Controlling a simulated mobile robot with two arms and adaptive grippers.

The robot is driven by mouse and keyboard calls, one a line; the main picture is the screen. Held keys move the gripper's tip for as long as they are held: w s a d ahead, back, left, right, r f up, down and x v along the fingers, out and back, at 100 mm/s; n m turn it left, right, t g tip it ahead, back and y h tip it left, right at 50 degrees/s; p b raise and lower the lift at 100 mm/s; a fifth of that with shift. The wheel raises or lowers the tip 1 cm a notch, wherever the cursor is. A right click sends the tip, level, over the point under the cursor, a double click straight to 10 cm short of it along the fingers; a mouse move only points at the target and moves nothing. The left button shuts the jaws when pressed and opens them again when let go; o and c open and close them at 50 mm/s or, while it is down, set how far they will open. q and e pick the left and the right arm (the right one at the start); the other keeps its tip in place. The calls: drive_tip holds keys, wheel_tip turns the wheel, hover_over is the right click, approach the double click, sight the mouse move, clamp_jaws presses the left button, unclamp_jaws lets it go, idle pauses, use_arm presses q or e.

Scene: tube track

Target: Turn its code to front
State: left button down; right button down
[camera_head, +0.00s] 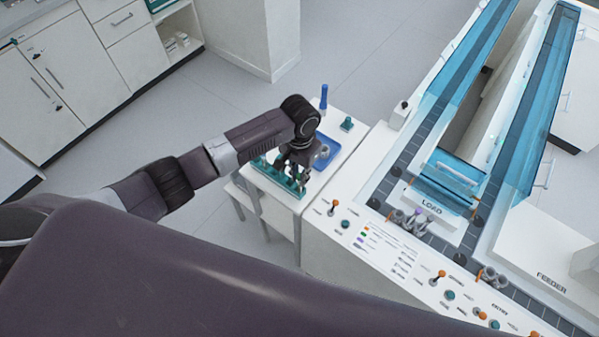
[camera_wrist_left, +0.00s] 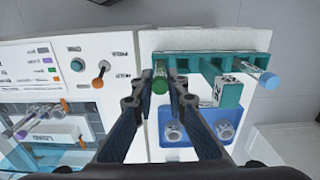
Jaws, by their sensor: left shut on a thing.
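My left gripper (camera_head: 297,176) reaches down over the teal rack (camera_head: 262,172) on the small white table. In the left wrist view its two fingers (camera_wrist_left: 159,85) are closed around a tube with a green cap (camera_wrist_left: 160,84), at one end of the rack (camera_wrist_left: 208,58). I see the tube from its cap end, and no code shows on its side. I cannot tell whether it is seated in the rack or raised. A second tube with a light blue cap (camera_wrist_left: 269,81) is at the rack's other end. My right gripper is not in view.
A blue tray (camera_head: 329,150) lies beside the rack and holds round pale pieces (camera_wrist_left: 173,131). A teal block with a black-and-white label (camera_wrist_left: 228,91) stands near it. A blue upright piece (camera_head: 323,97) is behind. The LOAD track and lever panel (camera_head: 345,245) are to the right.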

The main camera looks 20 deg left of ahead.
use_arm(q)
drive_tip(key=shift+r+n+p, duration=0.1)
drive_tip(key=shift+n+p, duration=0.7)
drive_tip(key=shift+n, duration=0.3)
drive_tip(key=n, duration=0.3)
drive_tip(key=shift+d, duration=0.1)
drive_tip(key=shift+n, duration=1)
drive_tip(key=shift+f, duration=0.2)
drive_tip(key=c, duration=1.8)
unclamp_jaws()
wheel_tip(320, 180, up, 12)
